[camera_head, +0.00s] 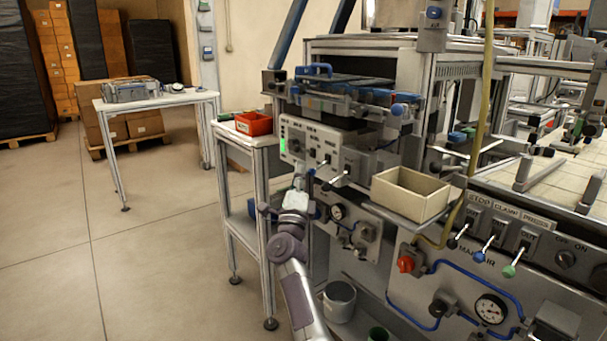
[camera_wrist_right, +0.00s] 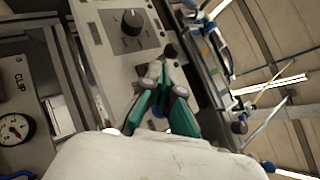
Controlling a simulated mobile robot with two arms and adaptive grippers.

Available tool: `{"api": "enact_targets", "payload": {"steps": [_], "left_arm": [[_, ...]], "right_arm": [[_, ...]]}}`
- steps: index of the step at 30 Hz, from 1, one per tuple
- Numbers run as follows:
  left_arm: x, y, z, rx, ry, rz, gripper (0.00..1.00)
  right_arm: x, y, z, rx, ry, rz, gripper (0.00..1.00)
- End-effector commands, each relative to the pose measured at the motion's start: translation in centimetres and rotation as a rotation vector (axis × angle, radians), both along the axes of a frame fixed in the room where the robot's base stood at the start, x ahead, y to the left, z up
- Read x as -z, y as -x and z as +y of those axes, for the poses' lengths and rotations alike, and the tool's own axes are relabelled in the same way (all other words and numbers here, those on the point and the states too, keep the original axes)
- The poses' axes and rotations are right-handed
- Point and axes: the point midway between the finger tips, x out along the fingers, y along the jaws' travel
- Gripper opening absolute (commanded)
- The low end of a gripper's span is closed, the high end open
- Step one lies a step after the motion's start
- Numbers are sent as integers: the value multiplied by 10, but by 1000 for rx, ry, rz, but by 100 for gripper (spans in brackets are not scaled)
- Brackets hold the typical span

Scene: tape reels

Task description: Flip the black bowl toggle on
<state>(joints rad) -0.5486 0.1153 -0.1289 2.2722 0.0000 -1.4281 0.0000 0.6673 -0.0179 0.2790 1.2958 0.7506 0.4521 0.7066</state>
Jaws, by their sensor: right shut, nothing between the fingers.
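A grey control box (camera_head: 312,150) stands at the left end of the machine. It carries a black knob and small levers, one lever (camera_head: 321,167) on its front. In the right wrist view the box face (camera_wrist_right: 105,40) shows its black rotary knob (camera_wrist_right: 131,22), and a dark round tip (camera_wrist_right: 171,50) sits just beyond my fingertips. I cannot tell for certain which lever is the black bowl toggle. My right gripper (camera_head: 298,180) is just below and in front of the box. It also shows in the right wrist view (camera_wrist_right: 158,72), its green-sided fingers shut and empty. Whether they touch a lever is unclear. My left gripper is out of view.
A beige open bin (camera_head: 410,193) stands on a ledge right of the box. A lower panel has black (camera_head: 453,242), blue (camera_head: 480,256) and green (camera_head: 509,271) tipped levers. A red bin (camera_head: 254,123) sits on the side stand. Floor at the left is clear.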

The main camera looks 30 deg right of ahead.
Motion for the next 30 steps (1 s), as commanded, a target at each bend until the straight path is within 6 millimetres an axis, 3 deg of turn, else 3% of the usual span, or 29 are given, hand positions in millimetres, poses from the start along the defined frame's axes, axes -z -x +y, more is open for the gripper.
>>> {"api": "enact_targets", "payload": {"steps": [15,30], "left_arm": [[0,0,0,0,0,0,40],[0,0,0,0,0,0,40]], "right_arm": [[55,61,55,0,0,2,0],[60,69,61,1,-1,0,0]]}}
